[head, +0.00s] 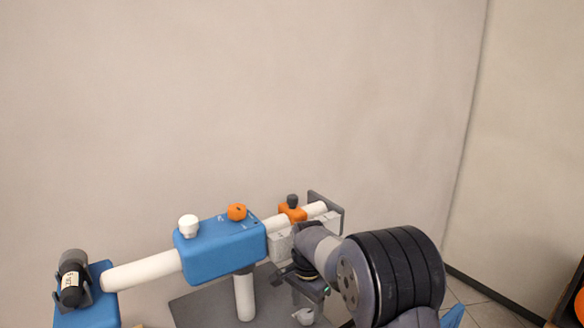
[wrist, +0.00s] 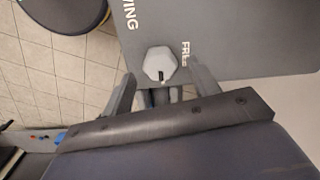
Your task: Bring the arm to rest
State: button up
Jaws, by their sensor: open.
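My gripper (head: 302,284) is in the lower middle of the head view, partly hidden by my own arm. It is beside the right part of the blue and white apparatus. In the wrist view my gripper (wrist: 164,82) has its two grey fingers spread apart, with nothing held. A light grey, many-sided knob (wrist: 160,64) with a dark mark shows between and beyond the fingertips. It sits on a grey panel (wrist: 235,38) with white lettering, including "FREE". I cannot tell how far the knob is from the fingers.
A blue housing (head: 222,250) on a white post carries a white knob (head: 188,226) and an orange knob (head: 237,212). An orange clamp (head: 292,214) is on the tube near my arm. Open wall fills the space above.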

notch_tip(320, 180, down, 2)
jog(key=shift+f, duration=0.1)
dwell(0.4)
